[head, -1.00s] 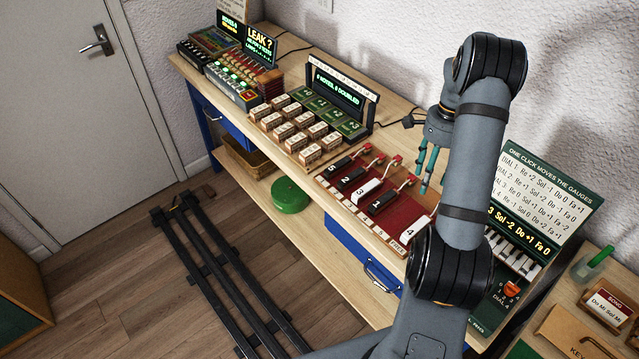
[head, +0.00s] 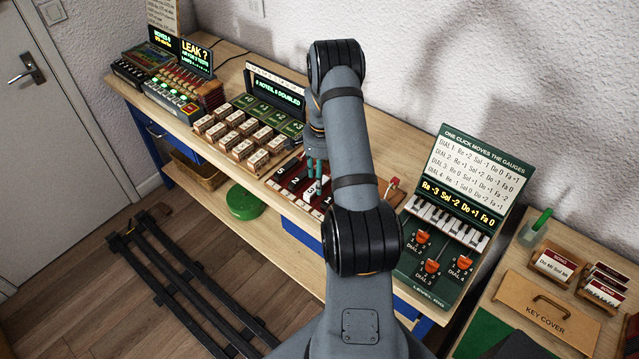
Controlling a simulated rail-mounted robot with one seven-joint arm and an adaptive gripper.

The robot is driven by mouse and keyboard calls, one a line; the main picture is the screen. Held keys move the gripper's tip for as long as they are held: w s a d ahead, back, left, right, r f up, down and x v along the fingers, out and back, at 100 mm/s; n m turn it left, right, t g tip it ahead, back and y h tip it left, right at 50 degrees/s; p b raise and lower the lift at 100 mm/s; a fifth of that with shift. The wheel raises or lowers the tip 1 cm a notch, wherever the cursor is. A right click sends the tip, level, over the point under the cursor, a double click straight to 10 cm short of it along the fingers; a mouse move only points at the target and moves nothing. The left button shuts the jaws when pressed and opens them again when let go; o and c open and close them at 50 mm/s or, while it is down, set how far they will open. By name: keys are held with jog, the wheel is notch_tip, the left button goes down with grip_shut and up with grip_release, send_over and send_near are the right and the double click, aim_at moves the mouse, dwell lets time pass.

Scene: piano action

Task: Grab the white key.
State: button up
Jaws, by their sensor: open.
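The red board (head: 275,186) with its numbered keys stands on the wooden bench, partly hidden by my arm. A white key marked 3 (head: 309,191) lies on it among black keys, such as the one marked 2 (head: 292,184). My gripper (head: 315,178) points down over the board with teal fingers, open, close to the far end of the white key. I cannot tell whether the fingers touch it. The board's right part is behind my arm, with a red-ended lever (head: 394,183) showing beyond it.
Wooden blocks (head: 240,140) and a lit sign (head: 278,88) stand left of the board. A green dial panel (head: 430,262) with a small keyboard (head: 450,222) stands right of it. A side table holds a key cover (head: 545,308).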

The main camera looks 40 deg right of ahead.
jog(key=shift+w+d+f+p, duration=0.15)
jog(key=shift+f+p, duration=0.5)
jog(key=shift+f, duration=1.15)
jog(key=shift+c, duration=0.8)
jog(key=c, duration=1.1)
grip_shut()
jog(key=shift+r, duration=0.1)
